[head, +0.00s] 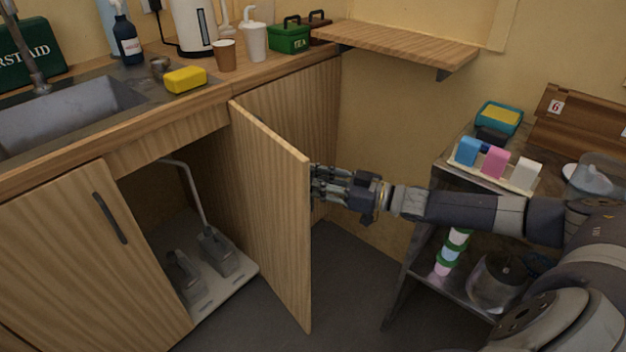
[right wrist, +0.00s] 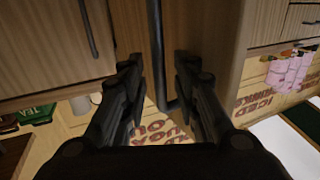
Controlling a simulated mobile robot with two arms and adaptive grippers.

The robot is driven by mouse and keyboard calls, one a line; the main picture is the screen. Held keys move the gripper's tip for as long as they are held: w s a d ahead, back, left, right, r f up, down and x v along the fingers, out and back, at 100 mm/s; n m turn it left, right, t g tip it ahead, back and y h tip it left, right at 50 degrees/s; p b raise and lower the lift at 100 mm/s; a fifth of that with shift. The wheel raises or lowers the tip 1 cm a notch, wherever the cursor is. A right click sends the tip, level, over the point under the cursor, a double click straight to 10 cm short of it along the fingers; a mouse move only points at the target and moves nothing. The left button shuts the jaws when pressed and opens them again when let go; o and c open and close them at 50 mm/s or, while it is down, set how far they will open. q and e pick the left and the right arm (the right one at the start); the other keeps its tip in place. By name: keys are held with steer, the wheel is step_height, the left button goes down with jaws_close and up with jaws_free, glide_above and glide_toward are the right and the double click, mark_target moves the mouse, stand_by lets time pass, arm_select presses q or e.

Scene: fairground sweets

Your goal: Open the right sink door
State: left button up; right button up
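The right sink door (head: 268,210) stands swung well out from the counter in the head view, its inner wood face showing. The left sink door (head: 90,265) has a dark bar handle (head: 110,218) and looks shut. My right gripper (head: 330,188) is at the outer side of the right door, near its free edge. In the right wrist view, its two fingers (right wrist: 160,68) are apart, and a dark vertical bar handle (right wrist: 158,35) shows between them. I cannot tell whether they touch it. That handle is hidden in the head view. My left gripper is not in view.
The open cabinet shows a white pipe (head: 195,195) and grey items on a pale base (head: 228,285). A wooden shelf (head: 400,42) juts from the wall. Bare floor lies between door and rack.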

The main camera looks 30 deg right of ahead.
steer(key=v, duration=0.7)
steer(key=shift+s+d, duration=0.15)
steer(key=shift+d, duration=0.05)
